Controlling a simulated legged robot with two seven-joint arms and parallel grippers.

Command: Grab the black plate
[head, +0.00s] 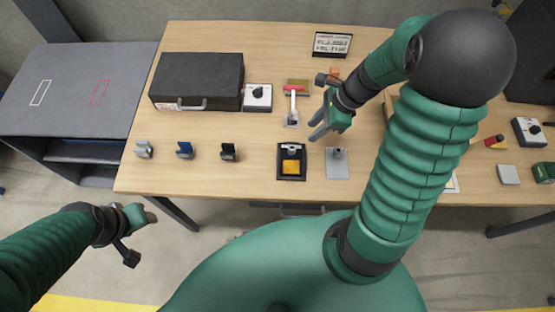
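The black plate (281,171) lies flat near the front edge of the table, left of centre of my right arm. My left gripper (149,212) is off the table's front-left edge, far from the plate.
A grey plate (337,170) lies right of the black plate. Behind are a black case (197,80), a white box with a knob (258,97) and a red-and-white lever device (292,105). Bare table lies between them.

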